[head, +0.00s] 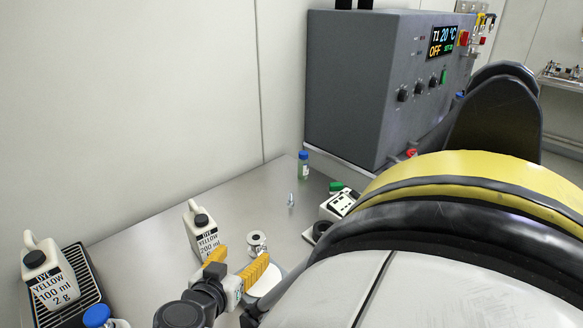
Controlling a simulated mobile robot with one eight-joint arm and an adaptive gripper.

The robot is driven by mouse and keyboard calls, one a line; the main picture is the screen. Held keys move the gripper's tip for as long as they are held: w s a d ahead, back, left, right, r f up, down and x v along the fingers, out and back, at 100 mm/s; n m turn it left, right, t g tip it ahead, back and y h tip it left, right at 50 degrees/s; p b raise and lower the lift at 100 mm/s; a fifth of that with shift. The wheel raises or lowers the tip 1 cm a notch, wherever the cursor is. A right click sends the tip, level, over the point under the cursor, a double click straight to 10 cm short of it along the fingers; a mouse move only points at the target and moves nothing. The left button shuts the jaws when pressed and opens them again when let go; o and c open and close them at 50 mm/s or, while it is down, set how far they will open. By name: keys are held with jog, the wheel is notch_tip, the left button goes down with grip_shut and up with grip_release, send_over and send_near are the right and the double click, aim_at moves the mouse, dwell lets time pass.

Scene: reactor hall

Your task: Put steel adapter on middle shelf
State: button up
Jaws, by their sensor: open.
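A small round metallic piece with a dark opening (257,241), which looks like the steel adapter, is on the steel table. My gripper (244,254), with yellow fingers, is open, its tips just in front of this piece in the head view. I cannot tell whether they touch it; nothing shows between them. A small upright silvery piece (291,200) stands farther back; it is too small to identify. No shelf is clearly visible.
A white dye jug (202,235) stands left of my gripper; another jug (48,275) is on a black rack (83,283). A blue-capped vial (303,166) and a small instrument (340,204) stand near the large grey control unit (355,90). The table's back left is clear.

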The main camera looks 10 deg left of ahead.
aim_at(256, 238)
jog(key=b+x, duration=0.4)
jog(key=x, duration=0.6)
jog(key=shift+w+a+f, duration=0.15)
jog(key=shift+w+f, duration=0.15)
jog(key=shift+f, duration=0.05)
jog(key=shift+r, duration=0.1)
jog(key=shift+c, duration=0.6)
jog(key=c, duration=1.4)
jog(key=shift+r, duration=0.1)
notch_tip(256, 238, up, 5)
jog(key=p, duration=0.2)
jog(key=shift+f+p, duration=0.25)
jog(key=shift+p, duration=0.05)
jog(key=d+r+p, duration=0.1)
jog(key=d+r, duration=0.1)
jog(key=d, duration=0.9)
jog(key=d+r+m+h+p, duration=0.1)
jog(key=d+r, duration=0.2)
jog(key=d, duration=0.9)
jog(key=d+r+m+h+p, duration=0.1)
jog(key=d+r+p, duration=0.1)
jog(key=d, duration=0.9)
jog(key=shift+w+d+r+g, duration=0.15)
jog(key=shift+w+g, duration=0.05)
jog(key=shift+g, duration=0.1)
